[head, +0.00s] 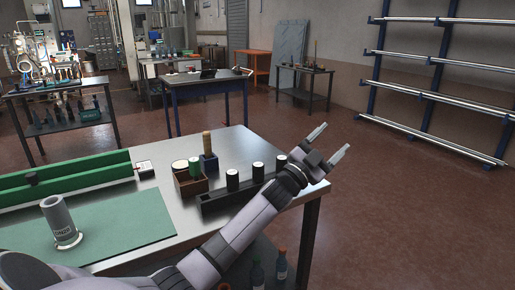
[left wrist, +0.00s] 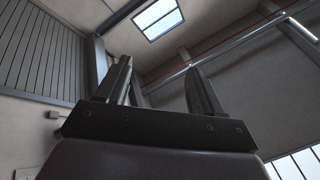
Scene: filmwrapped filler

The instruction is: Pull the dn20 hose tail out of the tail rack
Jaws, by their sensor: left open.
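A long black rack (head: 222,201) stands near the right front edge of the steel bench and looks like the tail rack. Three dark, white-topped pieces stand upright in it: a left one (head: 232,181), a middle one (head: 258,173) and a right one (head: 281,163). I cannot read a size on any, so I cannot tell which is the dn20 hose tail. My left gripper (head: 336,138) is open and empty, in the air beyond the rack's right end. My left forearm passes in front of the rack. The left wrist view shows its open fingers (left wrist: 160,88) against wall and ceiling. My right gripper is not in view.
A grey cylinder with a pale base ring (head: 59,220) stands on the green mat (head: 120,225). A green channel (head: 70,180) lies behind it. The bench's far right corner is clear.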

